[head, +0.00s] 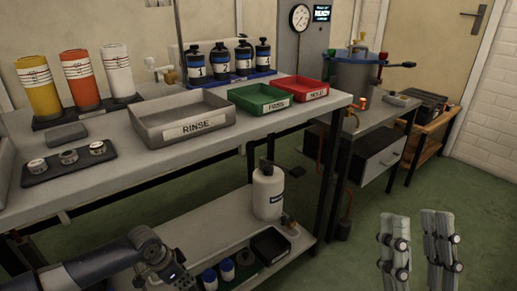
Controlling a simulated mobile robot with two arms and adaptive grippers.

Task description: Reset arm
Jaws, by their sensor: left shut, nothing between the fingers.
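My left arm comes in from the lower left. Its gripper (182,282) is at the bottom edge, in front of the bench's lower shelf, mostly cut off by the frame. It is shut with nothing in it. My right gripper (417,250) is at the lower right, over the green floor. Its two grey fingers point up and stand apart, with nothing between them. Neither gripper touches anything in view.
The long bench holds a grey RINSE tray (185,122), a green tray (262,99), a red tray (300,91) and several numbered dark bottles. A lidded steel vessel (354,75) stands on the side table. A white jug (268,195) stands on the lower shelf. The floor (345,265) between the grippers is clear.

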